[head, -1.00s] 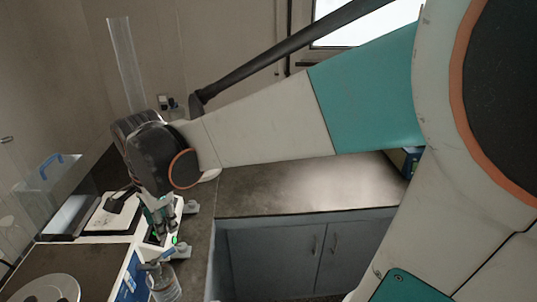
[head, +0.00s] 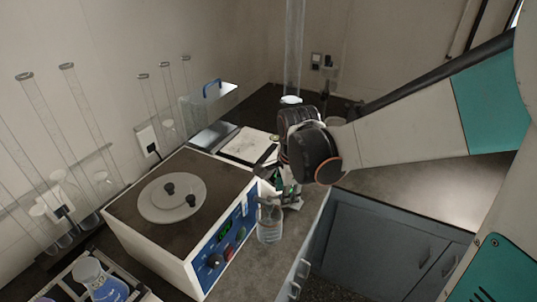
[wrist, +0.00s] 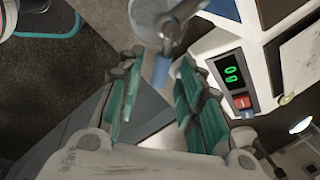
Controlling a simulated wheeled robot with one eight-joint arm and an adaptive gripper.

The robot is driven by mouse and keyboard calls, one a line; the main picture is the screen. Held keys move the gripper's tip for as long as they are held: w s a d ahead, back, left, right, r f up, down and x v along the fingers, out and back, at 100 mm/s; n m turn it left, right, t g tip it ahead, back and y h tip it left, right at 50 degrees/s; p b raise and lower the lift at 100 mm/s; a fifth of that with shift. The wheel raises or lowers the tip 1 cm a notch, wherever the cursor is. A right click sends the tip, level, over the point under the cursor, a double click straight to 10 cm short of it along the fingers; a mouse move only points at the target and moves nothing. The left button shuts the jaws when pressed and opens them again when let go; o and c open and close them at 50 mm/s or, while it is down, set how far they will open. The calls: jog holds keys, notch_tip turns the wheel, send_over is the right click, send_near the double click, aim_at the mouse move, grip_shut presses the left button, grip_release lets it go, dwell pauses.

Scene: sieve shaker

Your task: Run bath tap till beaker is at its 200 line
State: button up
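The bath (head: 150,238) is a white box with a dark top, a round lid and a blue front panel. A clear beaker (head: 270,224) stands upright at its right front corner, under the small tap (head: 266,193). The beaker's level and lines are too small to read. My gripper (head: 287,190) is just behind the tap, pointing down. In the wrist view my gripper (wrist: 152,100) has its teal fingers apart. A pale blue lever-like piece (wrist: 161,70) shows beyond them, below a grey rounded part; I cannot tell whether the fingers touch it.
A white device with a pale top plate (head: 248,146) stands behind the bath; a green display (wrist: 232,74) is close by my gripper. Tall glass tubes (head: 45,150) and a rack with a blue-filled flask (head: 108,287) are at left. The counter right of my gripper is clear.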

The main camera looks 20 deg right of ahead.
grip_shut()
jog(key=shift+w+n, duration=0.1)
jog(key=shift+n, duration=0.2)
jog(key=shift+w+a+n+g+y+p, duration=0.25)
jog(key=shift+w+n, duration=0.35)
jog(key=shift+n, duration=0.95)
jog(key=shift+w+n+t+y+p, duration=0.15)
jog(key=shift+w+n+y, duration=0.3)
jog(key=shift+n, duration=1.15)
jog(key=shift+w+a+n+g+y+p, duration=0.25)
jog(key=shift+w+n, duration=0.45)
jog(key=shift+n, duration=0.85)
